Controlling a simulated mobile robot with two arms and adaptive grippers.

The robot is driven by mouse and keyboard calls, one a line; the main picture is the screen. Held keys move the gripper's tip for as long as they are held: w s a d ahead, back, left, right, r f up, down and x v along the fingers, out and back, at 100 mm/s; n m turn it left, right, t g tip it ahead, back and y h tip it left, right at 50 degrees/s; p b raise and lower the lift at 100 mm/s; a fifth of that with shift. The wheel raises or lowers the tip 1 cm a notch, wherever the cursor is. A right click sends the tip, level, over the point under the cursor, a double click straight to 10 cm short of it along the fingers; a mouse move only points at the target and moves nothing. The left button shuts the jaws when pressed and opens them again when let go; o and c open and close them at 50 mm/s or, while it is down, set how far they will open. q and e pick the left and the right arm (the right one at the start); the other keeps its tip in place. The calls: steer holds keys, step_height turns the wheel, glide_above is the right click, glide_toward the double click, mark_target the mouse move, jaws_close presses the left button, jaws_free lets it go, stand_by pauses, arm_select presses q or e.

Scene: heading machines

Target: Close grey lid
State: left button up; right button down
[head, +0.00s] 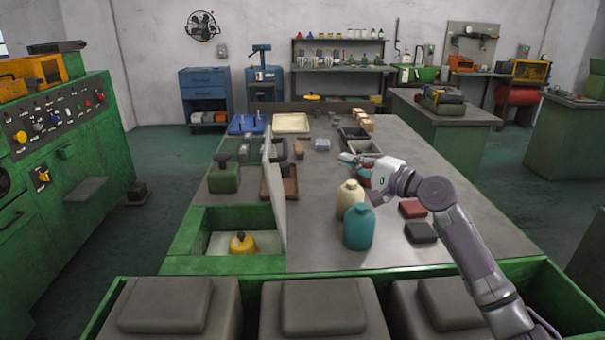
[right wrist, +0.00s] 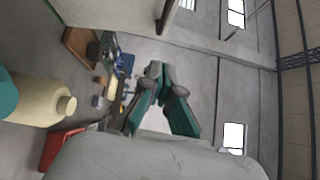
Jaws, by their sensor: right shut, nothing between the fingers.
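The grey lid (head: 274,190) is a thin panel standing nearly upright, open, at the right edge of a green-rimmed compartment (head: 196,232) set in the table's near left corner. A yellow knobbed object (head: 242,244) sits inside the open compartment. My right gripper (head: 346,159) is shut and empty above the table, to the right of the lid and apart from it, behind the bottles. In the right wrist view its teal-padded fingers (right wrist: 158,74) meet at the tips. My left gripper is not in view.
A cream bottle (head: 349,199) and a teal bottle (head: 358,228) stand between the lid and my right arm. Red (head: 412,209) and black (head: 420,232) blocks lie to the right. A dark green container (head: 224,178) stands behind the compartment.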

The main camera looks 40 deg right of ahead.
arm_select(q)
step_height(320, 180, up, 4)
steer(key=p, duration=0.5)
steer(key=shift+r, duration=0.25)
arm_select(e)
steer(key=a+x, duration=0.3)
steer(key=x, duration=0.9)
steer(key=shift+f, duration=0.25)
